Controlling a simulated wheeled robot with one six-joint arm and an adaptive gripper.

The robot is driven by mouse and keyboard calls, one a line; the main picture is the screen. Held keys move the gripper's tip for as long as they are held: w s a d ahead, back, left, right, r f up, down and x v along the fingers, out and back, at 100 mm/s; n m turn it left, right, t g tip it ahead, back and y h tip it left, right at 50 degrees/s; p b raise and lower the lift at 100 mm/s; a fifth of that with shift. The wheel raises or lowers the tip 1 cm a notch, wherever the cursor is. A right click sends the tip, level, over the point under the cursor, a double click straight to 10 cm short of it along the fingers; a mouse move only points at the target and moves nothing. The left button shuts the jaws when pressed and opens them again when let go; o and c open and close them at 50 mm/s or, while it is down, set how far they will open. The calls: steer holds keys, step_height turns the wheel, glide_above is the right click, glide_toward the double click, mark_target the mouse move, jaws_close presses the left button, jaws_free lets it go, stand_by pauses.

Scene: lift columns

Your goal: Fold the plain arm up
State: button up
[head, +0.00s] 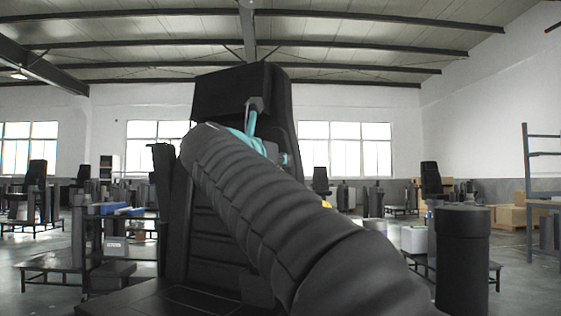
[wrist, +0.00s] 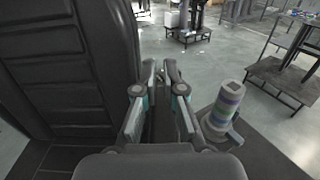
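A black seat with a tall ribbed back (head: 218,235) stands in front of me; its back also fills the left of the wrist view (wrist: 62,75). A dark upright piece (head: 163,190) stands at the left of the back; I cannot tell whether it is a seat arm. My gripper (head: 272,132), with teal parts, is in front of the seat back, partly behind my black sleeved arm. In the wrist view my gripper (wrist: 162,72) has its fingers apart. A narrow dark shape lies between them; I cannot tell whether it is the plain arm or whether they touch it.
A black cylinder (head: 462,262) stands at the right in the head view. Low tables (wrist: 280,82) stand farther off. Open grey floor lies between them.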

steer(key=o, duration=1.4)
steer(key=shift+s, duration=0.1)
steer(key=v, duration=1.2)
